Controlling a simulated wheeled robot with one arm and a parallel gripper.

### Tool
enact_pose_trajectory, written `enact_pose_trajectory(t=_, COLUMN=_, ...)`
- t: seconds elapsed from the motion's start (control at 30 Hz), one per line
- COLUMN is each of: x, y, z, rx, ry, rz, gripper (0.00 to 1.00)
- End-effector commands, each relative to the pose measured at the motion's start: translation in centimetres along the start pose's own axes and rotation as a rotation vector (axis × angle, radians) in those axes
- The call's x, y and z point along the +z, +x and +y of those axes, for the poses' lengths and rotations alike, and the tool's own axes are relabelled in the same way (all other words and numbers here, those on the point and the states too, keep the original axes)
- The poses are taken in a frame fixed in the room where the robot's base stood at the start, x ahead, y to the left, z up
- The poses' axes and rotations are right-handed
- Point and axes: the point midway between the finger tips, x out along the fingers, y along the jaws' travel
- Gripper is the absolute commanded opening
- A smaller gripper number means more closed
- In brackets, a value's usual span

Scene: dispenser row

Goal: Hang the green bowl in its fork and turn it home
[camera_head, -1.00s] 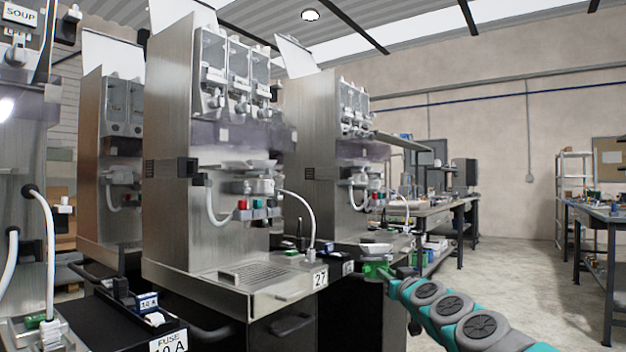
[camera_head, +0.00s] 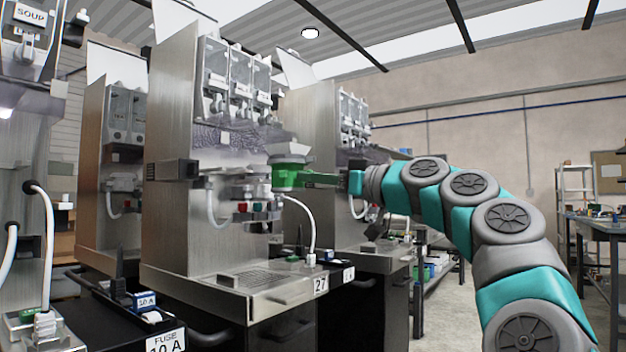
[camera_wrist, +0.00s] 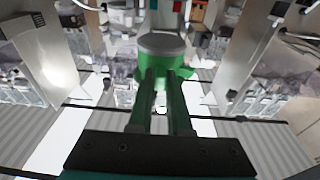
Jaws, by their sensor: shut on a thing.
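The green bowl (camera_head: 286,178) has a pale grey round top and is held up in front of the dispenser marked 27 (camera_head: 178,120), at the height of its nozzle area. My gripper (camera_head: 304,180) reaches in from the right and is shut on the bowl. In the wrist view, the two green fingers (camera_wrist: 161,80) close on the near side of the bowl (camera_wrist: 160,50). I cannot make out the fork; the bowl covers part of the dispenser front, and I cannot tell whether the two touch.
A drip tray (camera_head: 250,279) lies below. Another dispenser (camera_head: 308,130) stands behind to the right.

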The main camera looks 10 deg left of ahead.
Motion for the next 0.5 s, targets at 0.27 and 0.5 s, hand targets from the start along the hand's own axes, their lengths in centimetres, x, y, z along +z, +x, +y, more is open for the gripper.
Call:
enact_pose_trajectory(t=0.27, x=-0.7, y=0.5, z=-0.9, rx=-0.022, ry=0.006, rz=0.004, gripper=0.0)
enact_pose_trajectory(t=0.5, x=-0.5, y=2.5, z=-1.0, rx=-0.022, ry=0.005, rz=0.004, gripper=0.0)
